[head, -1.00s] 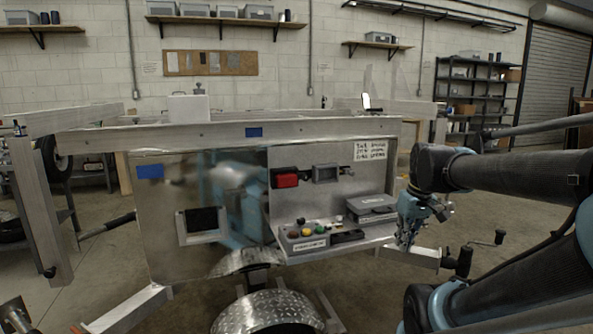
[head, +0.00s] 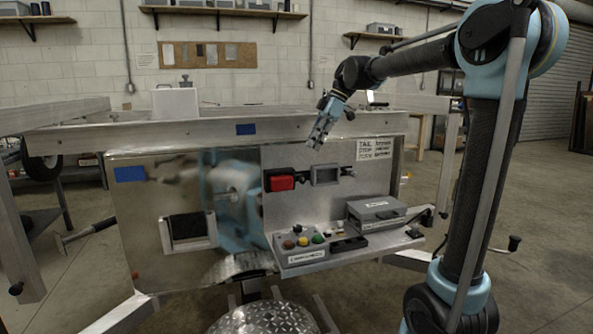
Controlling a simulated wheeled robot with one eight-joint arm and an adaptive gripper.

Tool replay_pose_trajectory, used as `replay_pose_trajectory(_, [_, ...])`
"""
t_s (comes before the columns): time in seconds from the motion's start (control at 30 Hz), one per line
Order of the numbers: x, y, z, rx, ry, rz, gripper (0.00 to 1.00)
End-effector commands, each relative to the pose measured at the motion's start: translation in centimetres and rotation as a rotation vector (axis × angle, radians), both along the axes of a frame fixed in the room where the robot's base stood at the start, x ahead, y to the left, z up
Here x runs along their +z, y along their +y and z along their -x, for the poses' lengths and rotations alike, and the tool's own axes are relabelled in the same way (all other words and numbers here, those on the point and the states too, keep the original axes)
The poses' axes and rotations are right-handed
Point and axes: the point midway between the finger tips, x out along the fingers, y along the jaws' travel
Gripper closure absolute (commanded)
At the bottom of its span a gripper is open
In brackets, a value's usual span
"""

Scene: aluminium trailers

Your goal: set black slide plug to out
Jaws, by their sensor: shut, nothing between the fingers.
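I cannot tell for sure which part is the black slide plug. A small black piece (head: 348,171) sits at the right end of a grey framed block (head: 325,174) on the upright panel, with a red block (head: 281,182) to its left. A low black block (head: 349,244) also lies on the shelf below. My gripper (head: 317,143) is shut and empty. It points down in front of the upper rail, above the grey framed block and apart from it in the picture.
The shelf holds a control box (head: 301,252) with coloured buttons and a grey lidded case (head: 377,213). A black-filled frame (head: 187,228) is on the shiny panel at left. The trailer's long rail (head: 200,134) runs above. A round tread-plate fender (head: 262,318) is at the bottom.

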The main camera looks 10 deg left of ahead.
Motion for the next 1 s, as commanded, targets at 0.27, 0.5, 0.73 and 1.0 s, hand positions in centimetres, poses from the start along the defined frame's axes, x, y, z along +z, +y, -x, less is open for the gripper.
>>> replay_pose_trajectory(0.27, [0.9, 4.6, -0.5, 0.159, -0.019, -0.058, 1.00])
replay_pose_trajectory(0.5, [-1.1, 6.3, 0.6, 0.174, -0.019, -0.060, 1.00])
replay_pose_trajectory(0.73, [-4.6, 8.2, 1.9, 0.176, -0.019, -0.060, 1.00])
replay_pose_trajectory(1.0, [-8.3, 9.0, 2.4, 0.170, -0.019, -0.058, 1.00])
